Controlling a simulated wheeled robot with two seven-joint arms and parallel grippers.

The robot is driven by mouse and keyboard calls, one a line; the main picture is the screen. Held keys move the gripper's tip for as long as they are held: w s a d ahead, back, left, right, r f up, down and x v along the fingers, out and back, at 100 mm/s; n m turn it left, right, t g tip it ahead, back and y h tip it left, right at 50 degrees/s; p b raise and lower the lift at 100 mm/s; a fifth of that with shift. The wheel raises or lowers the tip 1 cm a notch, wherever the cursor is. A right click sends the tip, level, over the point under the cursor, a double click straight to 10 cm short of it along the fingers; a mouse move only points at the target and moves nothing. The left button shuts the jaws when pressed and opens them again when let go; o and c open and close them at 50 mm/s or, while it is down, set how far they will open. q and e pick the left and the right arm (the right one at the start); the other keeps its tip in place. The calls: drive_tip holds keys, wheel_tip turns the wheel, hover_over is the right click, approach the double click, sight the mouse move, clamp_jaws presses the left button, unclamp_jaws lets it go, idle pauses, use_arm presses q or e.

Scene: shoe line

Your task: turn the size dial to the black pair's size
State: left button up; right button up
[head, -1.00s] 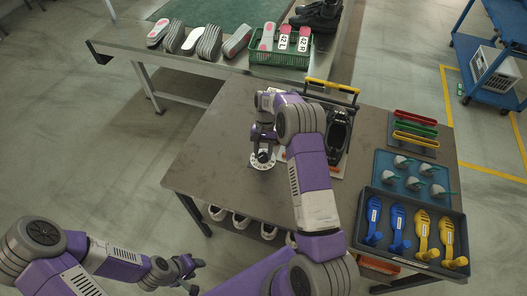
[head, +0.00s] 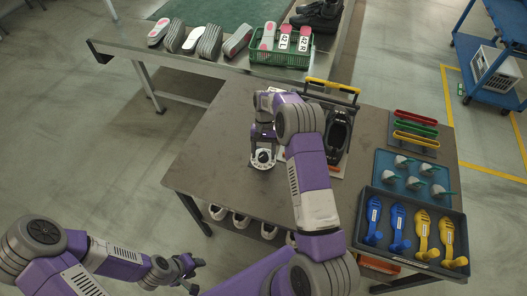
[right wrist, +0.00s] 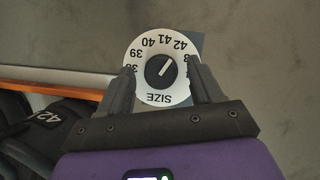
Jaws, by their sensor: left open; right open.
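The size dial (head: 263,159) is a white disc with a black knob on the near left part of the table. In the right wrist view the dial (right wrist: 142,91) shows the word SIZE and numbers from about 38 to 42, upside down. The mark on its knob (right wrist: 159,71) slants up and right, between 41 and 42 or near 42. My right gripper (right wrist: 161,82) is open above the dial, fingers on either side, with no visible grip on the knob. My left gripper (head: 190,271) is open and empty at the lower left. Black shoes (head: 318,16) stand on the back bench.
A green basket (head: 281,58) holds insoles labelled 42 L and 42 R. A tray (head: 368,205) with blue and yellow pieces lies on the right.

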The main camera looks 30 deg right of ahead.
drive_tip(key=p+v, duration=0.1)
drive_tip(key=v, duration=0.6)
drive_tip(key=shift+r, duration=0.25)
drive_tip(key=shift+w+d, duration=0.1)
drive_tip(key=shift+w, duration=0.05)
